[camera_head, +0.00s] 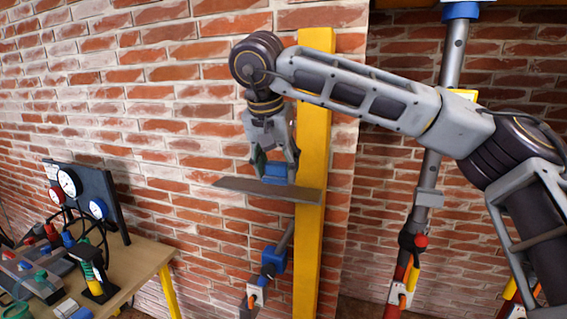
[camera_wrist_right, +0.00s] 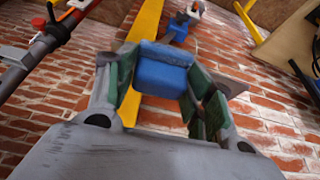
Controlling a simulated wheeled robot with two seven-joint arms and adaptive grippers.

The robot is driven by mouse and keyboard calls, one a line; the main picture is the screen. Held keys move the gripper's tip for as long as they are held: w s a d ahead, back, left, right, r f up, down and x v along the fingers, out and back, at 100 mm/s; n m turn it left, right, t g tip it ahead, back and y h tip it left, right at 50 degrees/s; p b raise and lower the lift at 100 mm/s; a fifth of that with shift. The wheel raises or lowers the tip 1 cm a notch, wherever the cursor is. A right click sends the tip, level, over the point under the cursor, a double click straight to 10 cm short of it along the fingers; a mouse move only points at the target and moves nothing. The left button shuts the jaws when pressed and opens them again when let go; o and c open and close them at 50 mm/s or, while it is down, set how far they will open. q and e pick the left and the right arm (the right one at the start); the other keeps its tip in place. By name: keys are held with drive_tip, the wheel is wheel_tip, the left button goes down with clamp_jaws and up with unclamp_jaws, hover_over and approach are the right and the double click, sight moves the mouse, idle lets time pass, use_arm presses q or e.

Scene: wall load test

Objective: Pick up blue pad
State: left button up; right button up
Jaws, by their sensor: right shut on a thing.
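The blue pad (camera_head: 275,173) is a small blue block between the fingers of my right gripper (camera_head: 273,165), just above a thin grey-brown shelf plate (camera_head: 240,187). In the right wrist view the blue pad (camera_wrist_right: 162,72) fills the space between the green-lined fingers of my right gripper (camera_wrist_right: 160,85). The gripper is shut on it. I cannot tell whether the pad still touches the plate. My left gripper is not in view.
A yellow post (camera_head: 310,130) stands close behind the gripper. A grey prop with a blue fitting (camera_head: 272,262) is below. A wooden table (camera_head: 140,262) at left holds a gauge panel (camera_head: 88,200) and tools. Another upright grey prop (camera_head: 430,185) is on the right.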

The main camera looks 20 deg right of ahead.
drive_tip(key=s+a+b, duration=0.1)
drive_tip(key=s+a, duration=0.5)
drive_tip(key=s, duration=0.3)
drive_tip(key=shift+s, duration=0.15)
drive_tip(key=shift+a, duration=0.1)
